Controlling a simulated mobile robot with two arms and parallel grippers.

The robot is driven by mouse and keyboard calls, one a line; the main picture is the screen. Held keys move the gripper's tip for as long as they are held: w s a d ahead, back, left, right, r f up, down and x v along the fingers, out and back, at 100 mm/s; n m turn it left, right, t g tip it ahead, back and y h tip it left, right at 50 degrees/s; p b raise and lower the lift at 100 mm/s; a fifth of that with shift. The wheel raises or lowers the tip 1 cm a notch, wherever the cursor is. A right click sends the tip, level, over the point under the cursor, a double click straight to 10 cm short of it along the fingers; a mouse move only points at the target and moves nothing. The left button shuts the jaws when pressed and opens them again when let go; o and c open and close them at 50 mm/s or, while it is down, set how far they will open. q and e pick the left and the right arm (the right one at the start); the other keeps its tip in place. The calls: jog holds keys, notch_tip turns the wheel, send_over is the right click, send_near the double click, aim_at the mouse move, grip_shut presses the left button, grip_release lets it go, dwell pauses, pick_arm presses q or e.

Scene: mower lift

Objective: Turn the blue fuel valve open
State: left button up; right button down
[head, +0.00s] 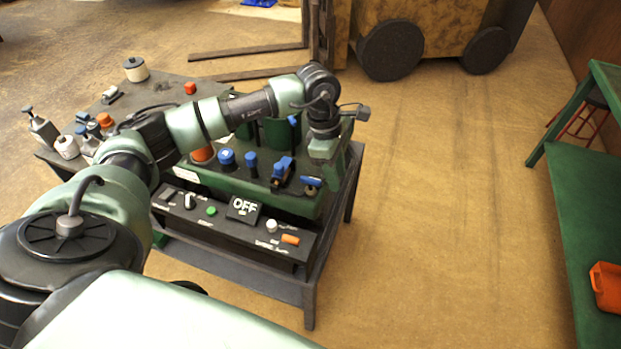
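Several blue parts stand on the green machine (245,187). One is a blue handle on a small dark stem (311,181) at the machine's front right corner. Left of it are a larger blue lever-like part (283,167), a slim blue knob (251,158) and a round blue cap (226,156). I cannot tell for certain which is the fuel valve; the corner handle looks most like one. My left gripper (322,168) points down just above the corner handle. Its fingers are too small and hidden to read, and contact is unclear. My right gripper is out of view.
A black control panel (235,225) with an OFF sign, knobs and an orange switch fronts the machine on a dark table (307,300). Bottles and cans crowd the table's left. A forklift (420,30) stands behind. A green bench with an orange bin (606,287) is at right; floor between is clear.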

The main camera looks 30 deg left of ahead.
aim_at(311, 179)
pick_arm(q)
jog(key=a, duration=0.2)
jog(key=a+y, duration=0.1)
jog(key=a, duration=0.1)
jog(key=a+r+y, duration=0.1)
jog(key=a, duration=0.1)
jog(key=shift+a+g, duration=0.3)
jog(key=shift+s+a+f+y, duration=0.15)
jog(key=shift+a+y, duration=0.15)
notch_tip(311, 179, down, 6)
jog(key=shift+p, duration=1.1)
jog(key=shift+d+f, duration=0.1)
jog(key=shift+f, duration=0.5)
jog(key=shift+c, duration=0.3)
grip_shut()
